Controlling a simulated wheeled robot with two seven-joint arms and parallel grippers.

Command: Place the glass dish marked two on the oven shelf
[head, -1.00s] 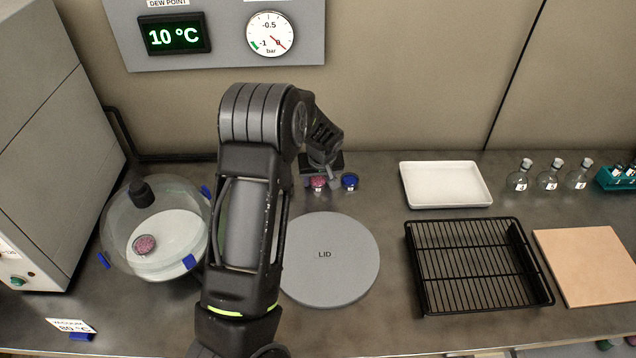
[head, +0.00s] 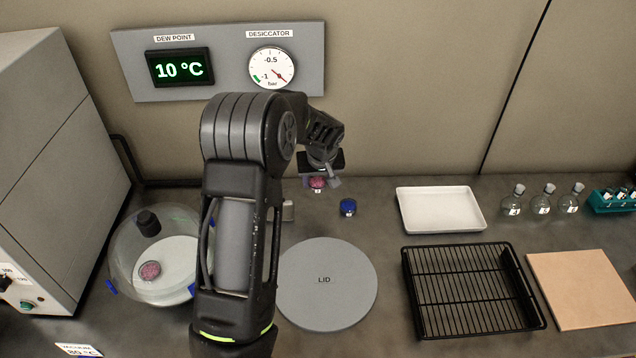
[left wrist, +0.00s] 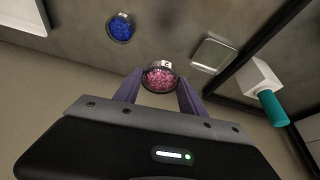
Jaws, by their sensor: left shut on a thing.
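A small glass dish with pink contents (head: 317,184) is between the fingers of my left gripper (head: 320,177), held above the bench near the back wall. In the left wrist view the dish (left wrist: 160,79) has a label that looks like a 2, and both fingers of the gripper (left wrist: 158,88) close on its sides. A dish with blue contents (head: 348,207) stands on the bench to its right; it also shows in the left wrist view (left wrist: 120,28). A black wire rack (head: 470,285) lies at the front right; I cannot tell whether it is the oven shelf. My right gripper is out of view.
A glass desiccator bowl (head: 125,260) with a pink dish (head: 149,270) inside stands left, beside a grey cabinet (head: 60,150). A grey disc marked LID (head: 324,300) lies mid-bench. A white tray (head: 440,210), small flasks (head: 542,202) and a tan board (head: 580,290) are right.

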